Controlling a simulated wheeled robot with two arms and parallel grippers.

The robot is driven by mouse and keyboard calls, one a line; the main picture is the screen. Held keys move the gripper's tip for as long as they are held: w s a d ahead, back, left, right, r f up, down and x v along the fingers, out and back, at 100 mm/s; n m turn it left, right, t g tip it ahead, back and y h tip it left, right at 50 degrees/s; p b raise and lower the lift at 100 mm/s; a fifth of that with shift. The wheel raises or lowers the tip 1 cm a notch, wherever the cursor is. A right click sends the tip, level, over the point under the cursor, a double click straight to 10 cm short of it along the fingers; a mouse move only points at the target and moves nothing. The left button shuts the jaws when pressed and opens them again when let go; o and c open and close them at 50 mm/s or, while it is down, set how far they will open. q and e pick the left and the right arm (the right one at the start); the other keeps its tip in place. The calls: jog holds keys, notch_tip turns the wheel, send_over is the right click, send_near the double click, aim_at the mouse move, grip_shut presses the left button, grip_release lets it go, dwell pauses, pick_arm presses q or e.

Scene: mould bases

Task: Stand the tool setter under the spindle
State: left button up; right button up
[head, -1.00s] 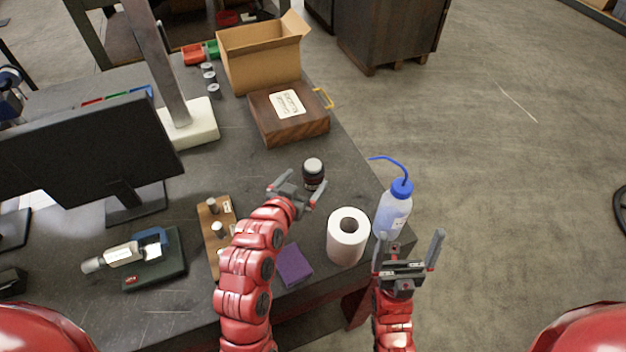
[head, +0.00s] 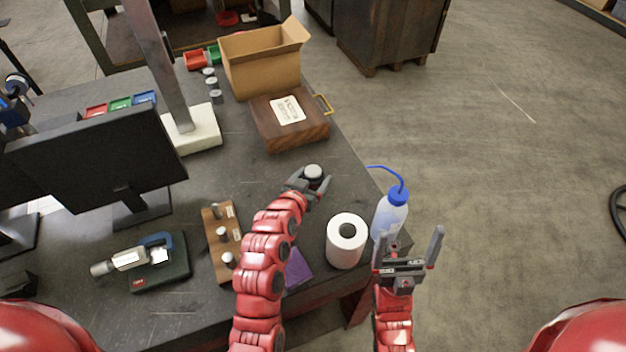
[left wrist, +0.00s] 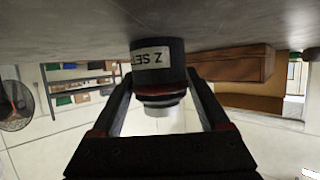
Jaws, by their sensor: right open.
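The tool setter (head: 313,172) is a short dark cylinder with a pale round top, standing upright on the dark bench. In the left wrist view, which looks upside down, it shows a "Z SET" label (left wrist: 152,58). My left gripper (head: 310,187) has one finger on each side of the setter. Its fingertips look close against the setter's sides, but I cannot tell whether they press on it. My right gripper (head: 408,250) is open and empty beside the bench's right edge. The spindle is not clearly identifiable; a grey column on a white base (head: 190,132) stands behind the monitor.
A paper roll (head: 346,255) and a blue-capped wash bottle (head: 391,215) stand at the right edge. A wooden case (head: 300,135) and cardboard box (head: 262,75) lie behind. A wooden pin block (head: 218,245), purple pad (head: 298,268), micrometer (head: 135,258) and monitor (head: 95,160) are nearer left.

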pick_arm(q)
grip_shut()
jog(key=shift+r, duration=0.1)
dwell(0.3)
